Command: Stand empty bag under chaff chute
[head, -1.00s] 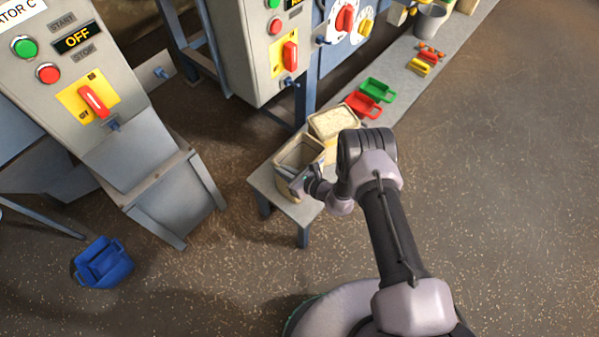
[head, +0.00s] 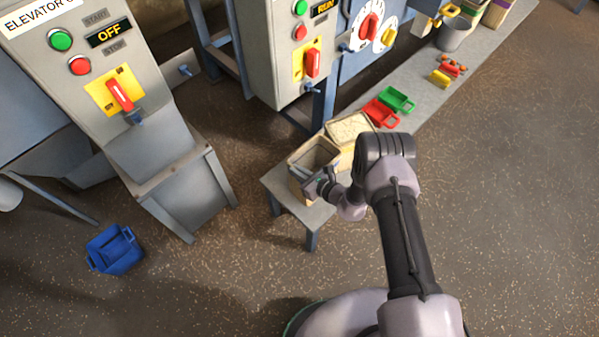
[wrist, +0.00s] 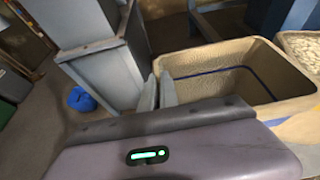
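The empty bag (head: 297,178) is tan, open-topped and upright at the near end of the bench. Its hollow inside, with a blue line, shows in the wrist view (wrist: 225,80). My gripper (head: 318,182) is at the bag's near side, partly hidden by its own wrist. In the wrist view, my gripper's fingers (wrist: 159,88) are close together at the bag's left rim, one on each side of the wall, and look closed on it. I cannot tell which part is the chaff chute.
A filled bag (head: 350,130) stands beside the empty one on the bench (head: 425,98). Red (head: 380,112) and green (head: 397,99) scoops lie beyond. Floor between the housing and bench is clear.

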